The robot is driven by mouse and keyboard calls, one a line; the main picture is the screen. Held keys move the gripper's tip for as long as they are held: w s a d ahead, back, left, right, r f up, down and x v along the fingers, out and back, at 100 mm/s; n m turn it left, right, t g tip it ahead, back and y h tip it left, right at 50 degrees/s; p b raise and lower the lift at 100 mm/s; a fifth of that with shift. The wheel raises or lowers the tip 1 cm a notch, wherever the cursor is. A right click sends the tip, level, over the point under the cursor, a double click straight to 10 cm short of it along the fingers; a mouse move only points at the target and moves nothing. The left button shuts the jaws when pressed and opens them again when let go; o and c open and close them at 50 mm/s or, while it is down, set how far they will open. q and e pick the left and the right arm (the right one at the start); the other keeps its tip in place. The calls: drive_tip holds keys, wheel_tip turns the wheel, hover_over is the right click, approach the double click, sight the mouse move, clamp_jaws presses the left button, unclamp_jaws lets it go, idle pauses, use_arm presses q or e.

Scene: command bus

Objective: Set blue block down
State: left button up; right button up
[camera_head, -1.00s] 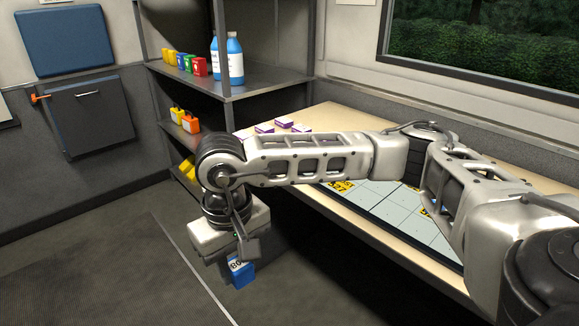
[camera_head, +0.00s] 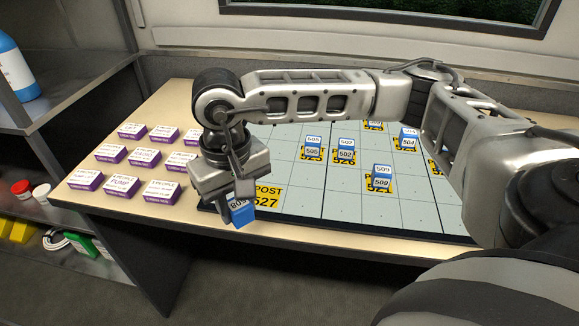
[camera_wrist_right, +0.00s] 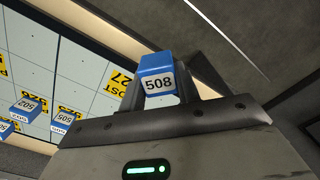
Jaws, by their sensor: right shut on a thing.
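My right gripper (camera_head: 232,207) is shut on a blue block (camera_head: 241,215) with a white label. The label reads 508 in the right wrist view, where the block (camera_wrist_right: 157,80) sits between the fingertips. In the head view the block hangs at the front left edge of the gridded board (camera_head: 300,222), beside the yellow POST 527 label (camera_head: 266,197). I cannot tell its exact height above the board or table. My left gripper is not in view.
Other blue blocks, such as 502 (camera_head: 346,150), 505 (camera_head: 312,147), 509 (camera_head: 382,177) and 504 (camera_head: 407,138), stand on yellow labels on the board. Several purple-and-white boxes (camera_head: 122,183) stand on the table (camera_head: 195,224) at left. A shelf (camera_head: 75,90) with a blue bottle (camera_head: 15,65) is further left.

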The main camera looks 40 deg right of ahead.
drive_tip(key=shift+d+r+m, duration=0.25)
drive_tip(key=shift+d+m, duration=0.1)
drive_tip(key=shift+m, duration=0.55)
drive_tip(key=s+d+r+m, duration=0.3)
drive_tip(key=m, duration=1.1)
drive_tip(key=s+d+r+m, duration=0.2)
drive_tip(key=s+r+m, duration=0.2)
drive_tip(key=m, duration=1)
drive_tip(key=m+b, duration=0.1)
drive_tip(key=m, duration=1.5)
hover_over(265, 198)
drive_tip(key=f, duration=0.4)
drive_tip(key=s+f, duration=0.1)
drive_tip(key=f, duration=0.1)
drive_tip(key=shift+f, duration=0.3)
drive_tip(key=f, duration=0.2)
drive_tip(key=w+f, duration=0.1)
drive_tip(key=f, duration=0.1)
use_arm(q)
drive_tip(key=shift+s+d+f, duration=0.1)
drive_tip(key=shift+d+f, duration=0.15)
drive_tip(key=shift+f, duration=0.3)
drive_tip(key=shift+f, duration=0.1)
use_arm(e)
drive_tip(key=shift+f, duration=0.1)
